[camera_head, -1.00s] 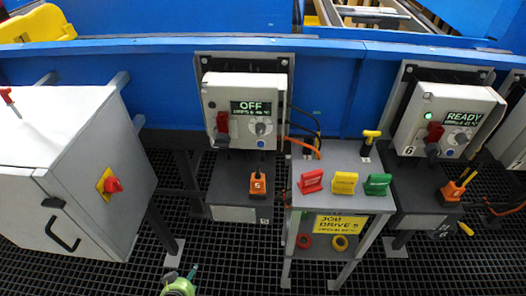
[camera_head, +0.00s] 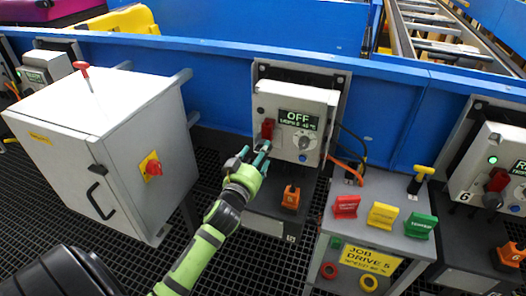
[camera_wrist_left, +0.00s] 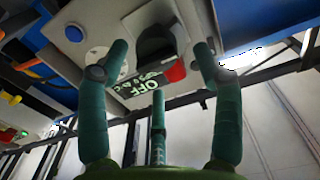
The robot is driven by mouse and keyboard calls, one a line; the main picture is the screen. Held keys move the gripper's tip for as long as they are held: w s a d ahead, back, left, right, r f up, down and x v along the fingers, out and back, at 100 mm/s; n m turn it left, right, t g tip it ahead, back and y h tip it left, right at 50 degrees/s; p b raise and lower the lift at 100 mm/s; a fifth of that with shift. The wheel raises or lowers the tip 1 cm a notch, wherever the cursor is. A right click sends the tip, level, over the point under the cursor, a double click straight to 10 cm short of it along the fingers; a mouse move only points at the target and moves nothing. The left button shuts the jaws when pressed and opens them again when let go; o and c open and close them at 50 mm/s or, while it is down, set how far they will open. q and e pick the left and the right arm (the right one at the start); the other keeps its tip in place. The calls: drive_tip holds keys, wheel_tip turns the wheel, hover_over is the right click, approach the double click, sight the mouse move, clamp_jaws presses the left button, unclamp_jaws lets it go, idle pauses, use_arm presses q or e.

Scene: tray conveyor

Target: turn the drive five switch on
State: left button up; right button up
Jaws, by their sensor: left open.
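The drive five box (camera_head: 315,100) is grey and hangs on the blue conveyor side; its display (camera_head: 299,119) reads OFF. Its red-and-black switch (camera_head: 267,129) is on the left of the box front, its lower part hidden by my fingers. My left gripper (camera_head: 254,153) is open, right at the switch. In the left wrist view, the box appears upside down. The switch's black handle (camera_wrist_left: 158,45) with a red part stands between the spread teal fingertips (camera_wrist_left: 160,60). I cannot tell whether they touch it. My right gripper is out of view.
A grey cabinet (camera_head: 100,130) with a red knob stands left of my arm. A small stand (camera_head: 375,190) with red, yellow and green tags and a JOB DRIVE 5 sign is to the right. An orange padlock (camera_head: 291,197) sits below the box. Drive six's box (camera_head: 500,150) is at far right.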

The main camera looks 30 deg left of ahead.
use_arm(q)
drive_tip(key=shift+x, duration=0.95)
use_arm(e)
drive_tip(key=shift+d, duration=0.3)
use_arm(q)
drive_tip(key=shift+d, duration=0.1)
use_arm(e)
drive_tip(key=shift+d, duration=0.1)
